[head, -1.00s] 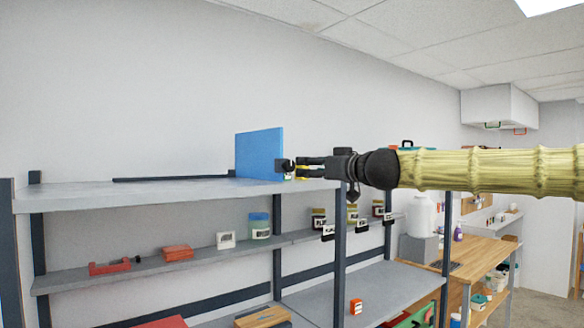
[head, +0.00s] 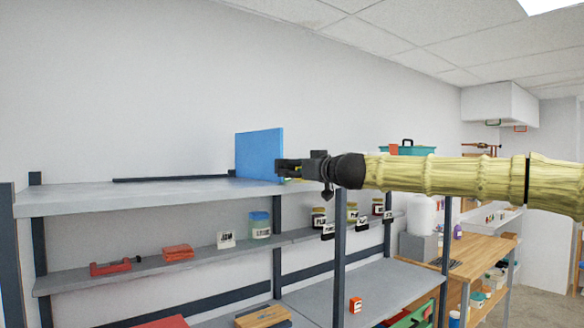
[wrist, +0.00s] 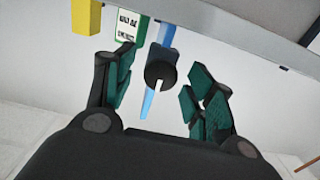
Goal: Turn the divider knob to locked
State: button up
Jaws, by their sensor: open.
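The blue divider (head: 259,156) stands upright on the top shelf board near its right end. In the wrist view its thin blue edge (wrist: 165,34) shows behind the round black knob (wrist: 159,72). The knob has a white line on its face, pointing roughly down in the picture. My gripper (wrist: 158,78) is open, with one green-padded finger on each side of the knob. A gap shows between the knob and each finger. In the head view my gripper (head: 284,169) is at the divider's right edge and hides the knob.
A white and green label (wrist: 131,24) and a yellow block (wrist: 86,17) sit beside the divider in the wrist view. The grey top shelf (head: 120,195) is mostly clear left of the divider. Jars (head: 260,226) stand on the lower shelf.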

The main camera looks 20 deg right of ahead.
jog(key=shift+w+a, duration=0.15)
jog(key=shift+w, duration=0.15)
jog(key=c, duration=1.1)
jog(key=shift+o, duration=0.2)
